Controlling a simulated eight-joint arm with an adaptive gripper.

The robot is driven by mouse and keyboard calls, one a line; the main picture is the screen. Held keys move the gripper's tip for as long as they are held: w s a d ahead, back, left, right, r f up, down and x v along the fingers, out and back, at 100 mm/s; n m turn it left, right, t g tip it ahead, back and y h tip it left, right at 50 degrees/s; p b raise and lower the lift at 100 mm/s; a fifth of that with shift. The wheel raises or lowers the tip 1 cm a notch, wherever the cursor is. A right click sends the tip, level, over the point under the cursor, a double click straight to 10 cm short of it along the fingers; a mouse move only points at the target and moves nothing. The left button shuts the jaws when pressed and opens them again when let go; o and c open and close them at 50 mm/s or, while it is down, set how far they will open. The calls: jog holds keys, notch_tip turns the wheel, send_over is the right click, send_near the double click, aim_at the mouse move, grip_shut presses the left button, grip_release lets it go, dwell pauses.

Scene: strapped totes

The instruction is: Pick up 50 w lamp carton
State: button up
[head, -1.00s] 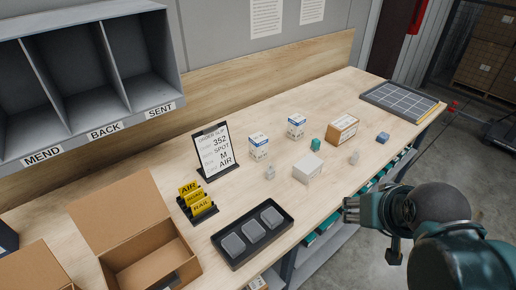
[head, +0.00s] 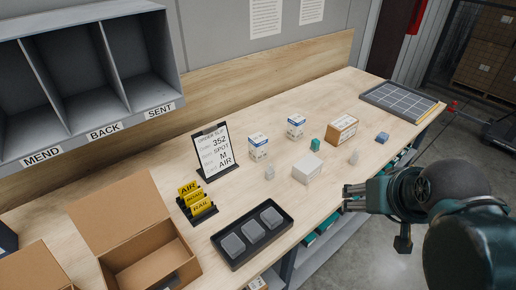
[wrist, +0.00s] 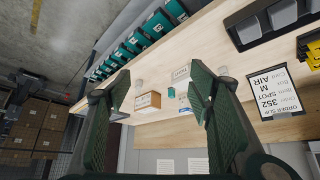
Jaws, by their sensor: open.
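Several small cartons stand on the wooden bench. Two are white and blue, a left one (head: 258,147) and a right one (head: 296,126). A plain whitish box (head: 307,169) stands nearer the front edge, and a brown box with a white label (head: 342,128) stands farther right. The print is too small to tell which is the 50 w lamp carton. My gripper (head: 354,197) is open and empty by the front edge, apart from all of them. In the wrist view its spread fingers (wrist: 160,88) frame the brown box (wrist: 148,101) and the whitish box (wrist: 181,73).
A teal item (head: 315,145), small grey items (head: 270,173) and a blue block (head: 382,138) lie among the cartons. A black tray (head: 236,264), an order slip stand (head: 214,150), yellow signs (head: 197,199) and an open cardboard box (head: 110,262) stand left. A gridded tray (head: 400,101) lies right.

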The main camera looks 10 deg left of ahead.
jog(key=w+a+r+n+g+p, duration=0.2)
jog(key=w+a+r+p, duration=0.3)
jog(key=w+r, duration=0.45)
jog(key=n+g+p, duration=0.5)
jog(key=n+p, duration=0.2)
jog(key=p, duration=0.4)
send_over(258, 137)
notch_tip(258, 137, down, 9)
notch_tip(258, 137, down, 11)
jog(key=shift+f, duration=0.1)
jog(key=shift+f, duration=0.1)
jog(key=shift+f, duration=1.15)
jog(key=shift+f, duration=0.1)
